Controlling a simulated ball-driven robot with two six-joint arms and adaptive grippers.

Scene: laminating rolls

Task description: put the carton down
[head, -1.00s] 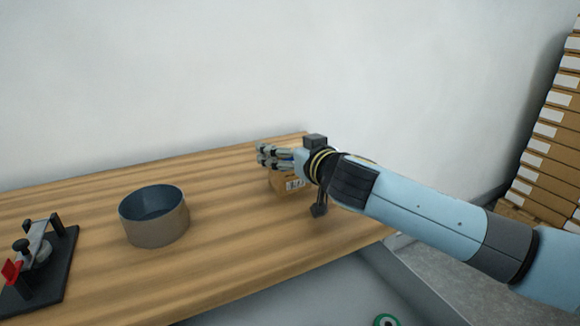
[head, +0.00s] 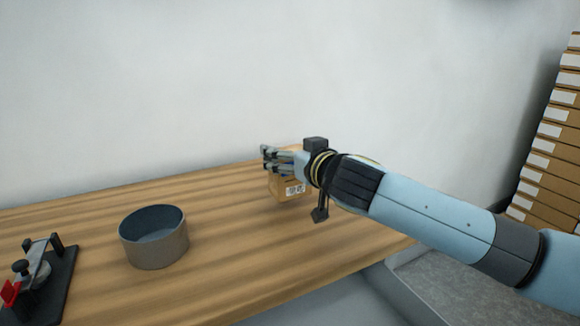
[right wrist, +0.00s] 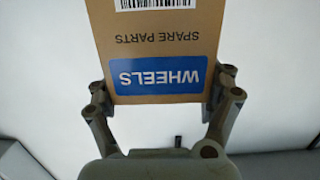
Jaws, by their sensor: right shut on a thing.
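The carton (head: 289,189) is a small brown box with a white barcode label, seen in the head view at the back right part of the wooden table (head: 225,225). In the right wrist view the carton (right wrist: 160,55) shows a blue "WHEELS" label and the words "SPARE PARTS", upside down. My right gripper (head: 277,158) is shut on the carton near its top, with a finger on each side of it. I cannot tell whether the carton's underside touches the table. My left gripper is not in view.
A round grey-brown open container (head: 155,240) stands on the table left of the carton. A black fixture with a red part (head: 38,280) lies at the far left. Stacked boxes (head: 552,150) stand at the right beyond the table. Table between container and carton is clear.

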